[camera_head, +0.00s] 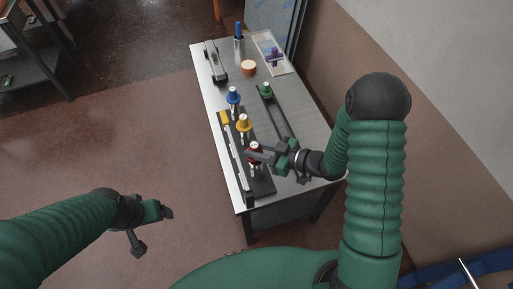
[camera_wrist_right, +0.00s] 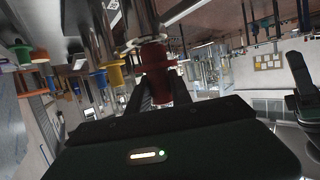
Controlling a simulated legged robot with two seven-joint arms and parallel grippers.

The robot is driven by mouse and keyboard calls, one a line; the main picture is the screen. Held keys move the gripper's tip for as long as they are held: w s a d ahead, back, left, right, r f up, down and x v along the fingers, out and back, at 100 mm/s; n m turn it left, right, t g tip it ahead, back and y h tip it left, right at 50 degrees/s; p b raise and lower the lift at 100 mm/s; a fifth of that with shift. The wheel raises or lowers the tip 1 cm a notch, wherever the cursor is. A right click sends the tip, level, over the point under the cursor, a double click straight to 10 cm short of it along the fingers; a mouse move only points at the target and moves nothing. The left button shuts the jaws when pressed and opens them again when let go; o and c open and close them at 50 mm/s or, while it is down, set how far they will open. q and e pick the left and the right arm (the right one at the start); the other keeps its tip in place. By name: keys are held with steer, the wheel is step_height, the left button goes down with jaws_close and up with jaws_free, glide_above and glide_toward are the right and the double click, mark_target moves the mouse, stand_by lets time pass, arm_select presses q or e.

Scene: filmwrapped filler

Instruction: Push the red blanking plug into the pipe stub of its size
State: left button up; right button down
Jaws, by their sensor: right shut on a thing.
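In the right wrist view the red plug (camera_wrist_right: 156,72) sits between the two fingers, close to a metal pipe stub (camera_wrist_right: 134,22). I cannot tell whether it is inside the stub. A yellow plug (camera_head: 243,121) and a blue plug (camera_head: 233,92) stand on metal stubs farther along the rack. My left gripper (camera_head: 153,230) is open and empty, off the table over the floor.
A green plug (camera_head: 266,88) stands by a long dark tray right of the rack. A wall bounds the right.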

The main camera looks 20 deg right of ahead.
steer(key=shift+a, duration=0.6)
steer(key=shift+a+r, duration=0.1)
steer(key=shift+a, duration=0.4)
steer(key=shift+d+f, duration=0.35)
steer(key=shift+d, duration=0.25)
steer(key=c, duration=1.3)
jaws_free()
steer(key=shift+d, duration=0.15)
steer(key=shift+c, duration=0.2)
steer(key=shift+o, duration=1.6)
steer(key=shift+a, duration=0.5)
steer(key=o, duration=0.4)
steer(key=shift+d, duration=0.1)
arm_select(q)
steer(key=shift+a+f, duration=0.3)
steer(key=shift+a, duration=0.2)
arm_select(e)
steer(key=shift+d, duration=0.2)
